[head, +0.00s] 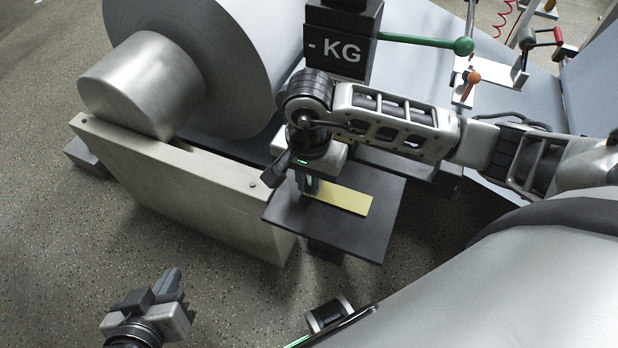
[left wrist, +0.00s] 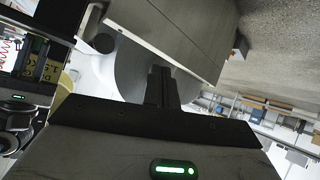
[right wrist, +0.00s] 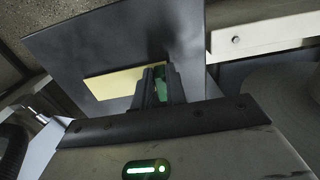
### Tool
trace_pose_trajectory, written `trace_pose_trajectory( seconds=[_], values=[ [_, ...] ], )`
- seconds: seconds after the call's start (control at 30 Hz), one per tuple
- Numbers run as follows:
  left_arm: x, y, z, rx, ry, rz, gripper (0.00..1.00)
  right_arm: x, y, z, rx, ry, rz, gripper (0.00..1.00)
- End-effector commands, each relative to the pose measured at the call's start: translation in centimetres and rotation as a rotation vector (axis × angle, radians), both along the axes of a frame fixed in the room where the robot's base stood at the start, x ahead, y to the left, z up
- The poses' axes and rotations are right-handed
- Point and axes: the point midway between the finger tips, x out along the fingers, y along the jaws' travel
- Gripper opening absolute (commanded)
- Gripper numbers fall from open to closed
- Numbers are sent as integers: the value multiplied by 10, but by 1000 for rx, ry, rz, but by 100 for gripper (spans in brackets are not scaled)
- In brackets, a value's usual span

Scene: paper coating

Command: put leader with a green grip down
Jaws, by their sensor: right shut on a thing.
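The leader (head: 343,199) is a flat yellow strip lying over the dark square plate (head: 365,237). Its yellow part also shows in the right wrist view (right wrist: 112,82). My right gripper (head: 308,188) points down at the strip's left end and is shut on it. The green grip (right wrist: 169,84) shows around the fingers in the right wrist view, mostly hidden by them. The strip looks flat on or just above the plate; I cannot tell which. My left gripper (head: 172,284) is away at the lower left over the floor, with its fingers together and empty (left wrist: 161,84).
A large grey roll (head: 235,60) on a pale metal support (head: 185,180) stands left of the plate. Floor is open at the lower left.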

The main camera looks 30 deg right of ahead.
Motion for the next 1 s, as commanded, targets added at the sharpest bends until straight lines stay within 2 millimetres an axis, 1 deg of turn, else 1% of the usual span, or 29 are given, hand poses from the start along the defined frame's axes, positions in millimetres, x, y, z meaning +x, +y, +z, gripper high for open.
trace_pose_trajectory(
  seconds=[0.1,0.13,0.17,0.2,0.47,0.6,0.67,0.77,1.0],
  values=[
    [-1,-1,-4,-1,7,-2,0,0,0,-3,0,0,0,0],
    [-1,-1,-5,-2,11,-3,0,0,0,-3,0,0,0,16],
    [-2,-1,-5,-1,13,-4,0,0,0,-2,0,0,0,25],
    [-2,-1,-5,0,15,-4,0,0,0,-2,0,0,0,35],
    [-2,-2,-5,-1,13,-5,0,0,0,-2,0,0,0,35],
    [-1,-1,2,-1,3,-2,0,0,0,5,1,-2,0,35],
    [0,-1,6,-3,-7,1,0,1,0,14,1,-4,1,35],
    [1,1,15,-4,-23,5,0,1,0,34,0,-6,2,35],
    [-4,6,25,4,-40,20,0,1,0,86,0,-6,0,35]
  ],
)
